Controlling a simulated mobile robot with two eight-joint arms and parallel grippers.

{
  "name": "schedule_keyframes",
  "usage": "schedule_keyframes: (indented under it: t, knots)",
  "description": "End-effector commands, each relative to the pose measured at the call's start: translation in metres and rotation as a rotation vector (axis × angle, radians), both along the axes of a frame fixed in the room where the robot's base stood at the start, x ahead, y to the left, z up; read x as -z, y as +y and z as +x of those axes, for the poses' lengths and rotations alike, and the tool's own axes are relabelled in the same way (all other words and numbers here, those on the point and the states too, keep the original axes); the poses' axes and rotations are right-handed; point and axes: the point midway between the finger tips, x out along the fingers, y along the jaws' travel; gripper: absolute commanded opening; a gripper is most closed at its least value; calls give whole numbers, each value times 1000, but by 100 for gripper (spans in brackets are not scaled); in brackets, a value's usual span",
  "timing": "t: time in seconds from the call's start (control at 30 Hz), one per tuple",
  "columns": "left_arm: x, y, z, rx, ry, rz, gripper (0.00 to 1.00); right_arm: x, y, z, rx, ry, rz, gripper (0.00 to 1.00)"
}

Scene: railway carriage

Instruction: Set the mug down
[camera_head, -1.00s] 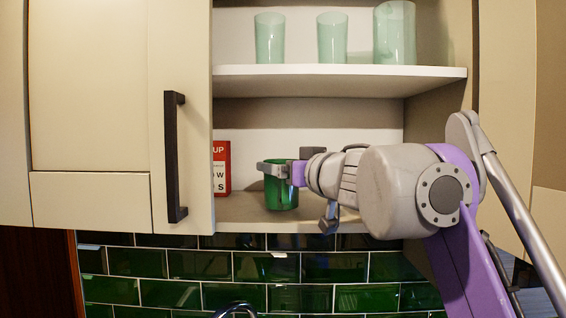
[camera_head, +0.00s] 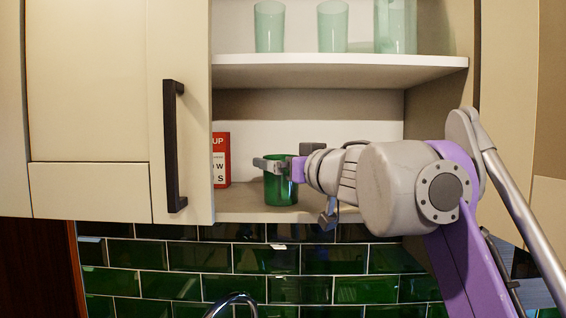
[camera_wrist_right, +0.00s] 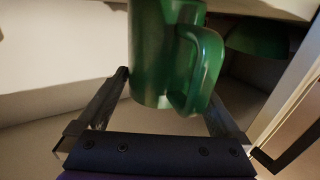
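The green mug (camera_head: 280,190) stands upright on the lower cabinet shelf (camera_head: 235,207), near its front edge. My right gripper (camera_head: 276,164) reaches in from the right, its fingers around the mug. In the right wrist view the mug (camera_wrist_right: 160,55) is between the finger ends, with its handle toward the right finger. The fingers of the right gripper (camera_wrist_right: 168,88) are spread wide; the left one is close beside the mug, and contact is hard to tell. My left gripper is out of view.
A red and white box (camera_head: 221,160) stands left of the mug. Pale green glasses (camera_head: 269,27) stand on the upper shelf (camera_head: 335,72) above. The cabinet door with a dark handle (camera_head: 173,147) is to the left. Green tiles (camera_head: 260,260) lie below.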

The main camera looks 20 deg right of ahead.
Motion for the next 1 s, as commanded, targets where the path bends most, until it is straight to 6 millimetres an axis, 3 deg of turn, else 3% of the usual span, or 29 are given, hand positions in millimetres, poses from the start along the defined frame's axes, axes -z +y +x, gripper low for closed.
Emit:
schedule_keyframes:
  t: [0.27, 0.7, 1.0]
  knots:
    - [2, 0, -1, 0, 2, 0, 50, 1, -1, -5, 1, 1, -1, 100]
    - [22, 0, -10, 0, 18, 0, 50, 2, -8, -85, 5, 2, -2, 100]
    - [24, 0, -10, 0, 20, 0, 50, 0, -9, -108, 1, 0, -1, 100]
